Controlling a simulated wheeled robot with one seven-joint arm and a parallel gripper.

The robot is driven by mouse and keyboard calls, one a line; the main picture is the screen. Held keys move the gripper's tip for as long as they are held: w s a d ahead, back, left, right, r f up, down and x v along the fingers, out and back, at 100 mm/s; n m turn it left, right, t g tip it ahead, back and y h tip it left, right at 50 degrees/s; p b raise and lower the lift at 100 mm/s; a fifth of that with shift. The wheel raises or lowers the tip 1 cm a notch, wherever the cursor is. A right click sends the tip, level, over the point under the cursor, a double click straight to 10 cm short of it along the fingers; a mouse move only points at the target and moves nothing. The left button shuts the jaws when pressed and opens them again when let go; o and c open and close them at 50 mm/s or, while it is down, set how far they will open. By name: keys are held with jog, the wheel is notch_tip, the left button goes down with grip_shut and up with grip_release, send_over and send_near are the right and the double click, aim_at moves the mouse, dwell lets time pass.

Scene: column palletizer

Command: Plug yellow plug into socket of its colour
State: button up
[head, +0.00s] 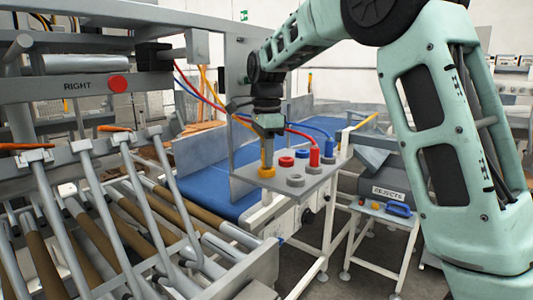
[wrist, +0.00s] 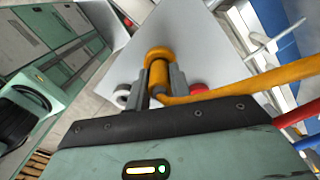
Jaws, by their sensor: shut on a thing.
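The yellow plug (head: 266,156) stands upright over the yellow socket ring (head: 266,172) at the left end of a grey panel (head: 318,184). My gripper (head: 268,136) is above the panel, shut on the plug. In the wrist view the yellow plug (wrist: 158,78) is between both fingers of my gripper (wrist: 160,82), and its far end meets the yellow ring (wrist: 158,53). I cannot tell how deep the plug sits in the socket. The yellow cable (wrist: 250,83) runs off to the right.
The red plug (head: 315,155) and blue plug (head: 328,151) stand on the panel near red (head: 286,162) and blue (head: 302,153) rings. Grey rings (head: 295,181) are at its front. Rollers (head: 110,235) fill the left; a rejects table (head: 385,212) stands right.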

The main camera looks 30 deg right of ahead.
jog(key=o, duration=1)
